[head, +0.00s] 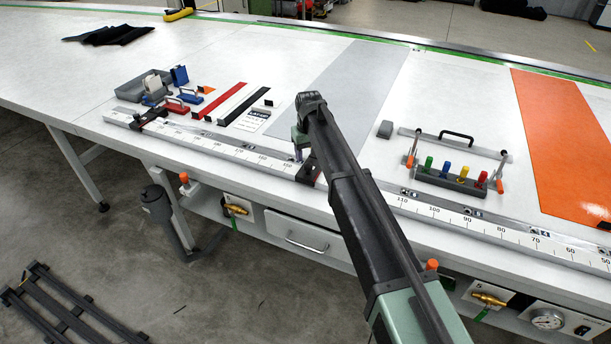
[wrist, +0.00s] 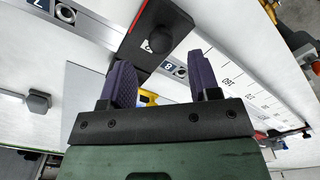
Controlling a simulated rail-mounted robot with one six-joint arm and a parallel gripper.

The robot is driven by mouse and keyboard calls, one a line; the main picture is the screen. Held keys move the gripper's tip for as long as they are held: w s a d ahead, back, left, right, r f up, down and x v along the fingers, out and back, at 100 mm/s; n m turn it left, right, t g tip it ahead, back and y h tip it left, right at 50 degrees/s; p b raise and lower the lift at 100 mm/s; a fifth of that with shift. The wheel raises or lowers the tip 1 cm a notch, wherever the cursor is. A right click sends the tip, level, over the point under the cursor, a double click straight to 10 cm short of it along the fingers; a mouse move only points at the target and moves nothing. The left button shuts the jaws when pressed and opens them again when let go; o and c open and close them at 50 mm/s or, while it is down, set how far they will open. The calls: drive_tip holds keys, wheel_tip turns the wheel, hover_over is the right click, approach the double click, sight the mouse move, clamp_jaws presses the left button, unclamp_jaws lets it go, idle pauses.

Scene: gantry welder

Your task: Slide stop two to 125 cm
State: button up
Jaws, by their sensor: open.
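A black stop with a red stripe (head: 309,171) sits on the scale rail, just right of the 150 mark in the head view. In the wrist view the stop (wrist: 150,32) carries a round black knob and a small white marking I cannot read surely. My gripper (head: 300,150) is above it; the arm partly hides the stop and the scale to its right. In the wrist view my gripper (wrist: 163,76) is open, its two purple fingers apart, the knob ahead of the gap between them. A second red-and-black stop (head: 150,119) sits near the rail's left end.
The scale rail (head: 440,214) runs along the table's front edge. Behind it stand a rack with coloured pegs (head: 455,178), a grey block (head: 385,129), and red and black bars (head: 243,103). A grey tray (head: 135,89) stands at left. The grey mat (head: 350,75) is clear.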

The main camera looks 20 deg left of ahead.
sight(308, 165)
wheel_tip(308, 165, down, 7)
drive_tip(key=b, duration=0.4)
drive_tip(key=shift+a+r+b, duration=0.1)
drive_tip(key=shift+r+b, duration=0.05)
drive_tip(key=shift+b, duration=0.15)
drive_tip(key=shift+r, duration=0.1)
drive_tip(key=shift+r, duration=0.1)
drive_tip(key=shift+c, duration=0.3)
clamp_jaws()
